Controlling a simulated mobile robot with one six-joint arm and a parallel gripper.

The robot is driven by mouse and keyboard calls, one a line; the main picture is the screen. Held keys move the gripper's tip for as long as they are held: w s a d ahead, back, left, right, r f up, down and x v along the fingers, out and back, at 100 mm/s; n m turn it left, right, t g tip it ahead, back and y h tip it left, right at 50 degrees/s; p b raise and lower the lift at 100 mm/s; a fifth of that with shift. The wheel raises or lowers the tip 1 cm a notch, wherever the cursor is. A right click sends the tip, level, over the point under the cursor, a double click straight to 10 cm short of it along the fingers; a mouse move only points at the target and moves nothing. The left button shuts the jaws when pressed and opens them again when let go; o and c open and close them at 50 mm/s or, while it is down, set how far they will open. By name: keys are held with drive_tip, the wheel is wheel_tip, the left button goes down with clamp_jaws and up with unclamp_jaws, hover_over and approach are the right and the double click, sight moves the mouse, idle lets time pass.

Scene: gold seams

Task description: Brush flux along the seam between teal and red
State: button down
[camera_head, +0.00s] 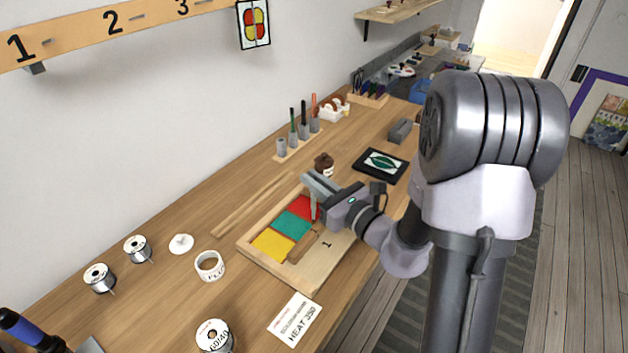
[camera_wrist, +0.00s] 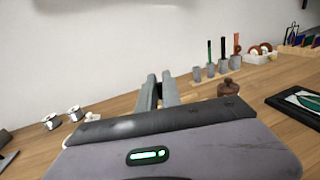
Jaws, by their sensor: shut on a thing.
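A red glass piece (camera_head: 301,206), a teal piece (camera_head: 291,225) and a yellow piece (camera_head: 271,243) lie in a row in a shallow wooden tray (camera_head: 250,253). The seam runs where teal meets red. My gripper (camera_head: 314,186) is over the red end of the tray. It is shut on a slim grey upright tool (camera_head: 313,208), apparently the flux brush, whose lower end comes down near the right end of the red piece and the seam. I cannot tell if its tip touches. My gripper's fingers (camera_wrist: 158,92) also show in the wrist view, where the tool is hidden.
A brown flux jar (camera_head: 324,163) stands just behind the tray; it also shows in the wrist view (camera_wrist: 229,88). A stand (camera_head: 300,143) with several upright tools is farther back. A dark framed picture (camera_head: 380,165) lies to the right. Solder spools (camera_head: 214,337) and a tape roll (camera_head: 210,266) are left.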

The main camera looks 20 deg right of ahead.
drive_tip(key=w+a+p, duration=0.2)
drive_tip(key=w+a, duration=0.3)
drive_tip(key=w, duration=0.2)
idle(1.9)
drive_tip(key=shift+r, duration=0.1)
wheel_tip(320, 180, up, 6)
drive_tip(key=p, duration=0.5)
drive_tip(key=shift+p, duration=0.3)
